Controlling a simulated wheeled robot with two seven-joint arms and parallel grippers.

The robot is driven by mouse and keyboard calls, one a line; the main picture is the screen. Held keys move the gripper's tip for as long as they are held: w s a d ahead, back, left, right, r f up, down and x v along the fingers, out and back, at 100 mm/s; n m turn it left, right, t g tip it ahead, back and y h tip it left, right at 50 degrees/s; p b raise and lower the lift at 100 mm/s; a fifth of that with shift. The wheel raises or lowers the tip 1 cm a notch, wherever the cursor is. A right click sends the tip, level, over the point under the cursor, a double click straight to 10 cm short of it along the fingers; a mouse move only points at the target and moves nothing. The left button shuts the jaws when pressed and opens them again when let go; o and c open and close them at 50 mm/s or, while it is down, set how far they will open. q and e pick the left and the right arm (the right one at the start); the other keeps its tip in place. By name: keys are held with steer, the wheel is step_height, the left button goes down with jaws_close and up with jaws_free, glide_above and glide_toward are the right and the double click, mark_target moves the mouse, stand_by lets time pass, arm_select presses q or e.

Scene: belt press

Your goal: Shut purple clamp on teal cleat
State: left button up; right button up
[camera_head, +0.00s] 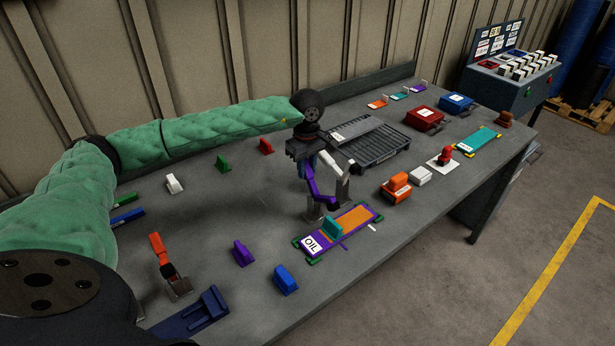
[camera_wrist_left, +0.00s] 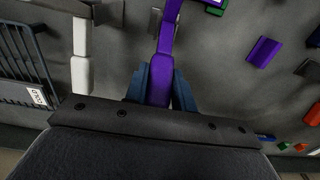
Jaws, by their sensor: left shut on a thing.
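The purple clamp (camera_head: 318,190) stands on the table behind the OIL board, its lever raised and slanting. My left gripper (camera_head: 303,160) is shut on the upper part of that lever. In the left wrist view the purple lever (camera_wrist_left: 162,60) runs between the blue-grey fingertips of my left gripper (camera_wrist_left: 160,85). The teal cleat (camera_head: 332,229) stands upright on the purple and orange OIL board (camera_head: 358,217), in front of and right of the clamp, apart from the gripper. How the clamp's lower end meets the cleat is unclear. My right gripper is not in view.
A white clamp (camera_head: 338,168) stands close right of the purple one. A black slatted tray (camera_head: 375,150) lies behind. An orange clamp (camera_head: 165,260) and a blue clamp (camera_head: 195,315) are at front left. Small purple (camera_head: 243,253) and blue (camera_head: 285,280) blocks stand in front.

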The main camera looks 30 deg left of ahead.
arm_select(q)
steer(key=shift+s+d+r+b, duration=0.15)
steer(key=shift+s+d, duration=0.05)
steer(key=shift+d, duration=0.35)
steer(key=shift+s+d+r+b, duration=0.1)
steer(key=shift+s+d+b, duration=0.1)
steer(key=shift+d, duration=0.4)
steer(key=shift+s+d+r+b, duration=0.1)
steer(key=shift+s+d+b, duration=0.25)
steer(key=shift+d, duration=0.45)
steer(key=shift+s+d+f+b, duration=0.25)
steer(key=shift+d+b, duration=0.15)
steer(key=shift+d, duration=0.15)
steer(key=shift+r, duration=0.1)
steer(key=o, duration=0.7)
steer(key=shift+d, duration=0.1)
